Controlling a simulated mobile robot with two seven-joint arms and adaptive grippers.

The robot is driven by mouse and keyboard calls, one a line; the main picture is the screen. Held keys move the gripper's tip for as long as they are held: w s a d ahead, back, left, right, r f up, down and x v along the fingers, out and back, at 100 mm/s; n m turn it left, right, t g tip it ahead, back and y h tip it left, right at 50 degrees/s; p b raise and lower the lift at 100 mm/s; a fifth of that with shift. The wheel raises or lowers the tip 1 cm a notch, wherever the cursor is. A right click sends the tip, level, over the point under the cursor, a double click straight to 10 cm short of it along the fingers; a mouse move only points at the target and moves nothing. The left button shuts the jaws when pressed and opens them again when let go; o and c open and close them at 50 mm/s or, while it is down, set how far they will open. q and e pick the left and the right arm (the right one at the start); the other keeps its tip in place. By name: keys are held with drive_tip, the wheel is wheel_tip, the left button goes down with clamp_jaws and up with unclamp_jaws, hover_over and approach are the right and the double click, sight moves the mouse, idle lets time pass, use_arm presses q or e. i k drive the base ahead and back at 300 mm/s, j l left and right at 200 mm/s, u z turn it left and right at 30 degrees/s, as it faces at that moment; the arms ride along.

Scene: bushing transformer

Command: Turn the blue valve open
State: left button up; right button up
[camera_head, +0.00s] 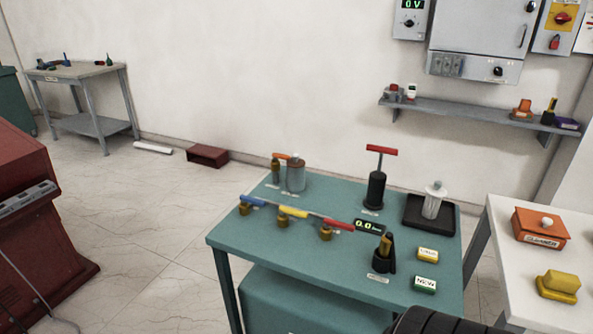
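The blue valve handle (252,201) is at the left end of a row of three valves on the green table (232,236). It is a lever on a small brass body (245,209). A yellow valve handle (293,212) and a red valve handle (339,224) continue the row to the right, each above its own brass body. The three levers lie roughly in one line with each other. Neither of my grippers shows in the head view. A black rounded part cuts into the bottom edge; I cannot tell what it is.
Behind are a grey canister (295,174) and a black pump with a red T-handle (376,188). A black tray (412,212) sits at the back right. A white table (497,235) stands at the right.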

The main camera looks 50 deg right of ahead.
sight(243, 198)
drive_tip(key=z, duration=1.35)
